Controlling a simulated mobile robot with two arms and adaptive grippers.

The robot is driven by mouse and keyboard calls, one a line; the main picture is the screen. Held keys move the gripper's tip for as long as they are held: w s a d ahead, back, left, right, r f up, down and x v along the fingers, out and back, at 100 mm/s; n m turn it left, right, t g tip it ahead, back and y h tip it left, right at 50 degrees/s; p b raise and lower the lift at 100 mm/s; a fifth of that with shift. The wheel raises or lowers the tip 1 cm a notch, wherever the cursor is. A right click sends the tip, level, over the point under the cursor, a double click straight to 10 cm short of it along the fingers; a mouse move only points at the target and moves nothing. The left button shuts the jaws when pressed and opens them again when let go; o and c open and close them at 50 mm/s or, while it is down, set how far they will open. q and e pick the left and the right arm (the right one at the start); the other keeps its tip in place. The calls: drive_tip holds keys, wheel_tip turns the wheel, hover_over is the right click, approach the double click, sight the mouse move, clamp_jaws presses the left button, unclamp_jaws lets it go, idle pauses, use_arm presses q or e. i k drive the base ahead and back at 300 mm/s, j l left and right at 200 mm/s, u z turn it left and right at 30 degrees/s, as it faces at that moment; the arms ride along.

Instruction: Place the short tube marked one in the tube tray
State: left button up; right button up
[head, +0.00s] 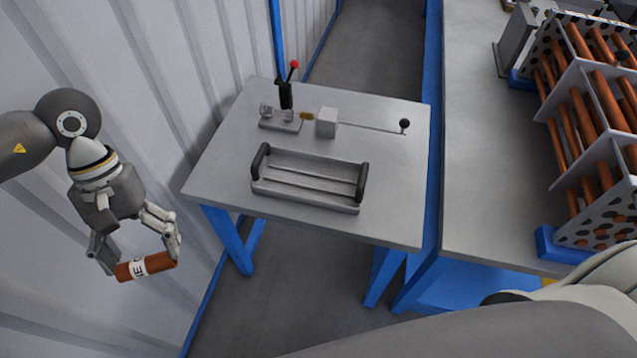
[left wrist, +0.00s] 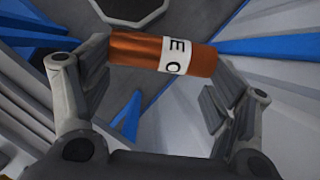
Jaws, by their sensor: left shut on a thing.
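The short tube (head: 128,270) is copper-brown with a white label, on which part of a word shows. My left gripper (head: 140,262) is shut on it near its two ends and holds it in the air, left of the small table. The tube also shows in the left wrist view (left wrist: 130,48), between the fingers of the left gripper (left wrist: 160,75). The tube tray (head: 300,194) is a grey grooved tray with two dark end handles, near the front of the small table. It looks empty. My right gripper is not in view.
The small grey table (head: 217,180) also bears a clamp with a red-tipped lever (head: 286,92), a light block (head: 327,122) and a thin rod with a black knob (head: 404,125). A larger bench (head: 480,190) at right holds a rack of long tubes (head: 585,125). A corrugated wall (head: 150,60) stands at left.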

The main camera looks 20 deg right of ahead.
sight(311, 182)
drive_tip(key=z, duration=1.35)
drive_tip(key=i+j+z, duration=0.1)
drive_tip(key=j+z, duration=0.3)
drive_tip(key=j, duration=0.25)
drive_tip(key=j+z, duration=0.45)
drive_tip(key=j, duration=0.75)
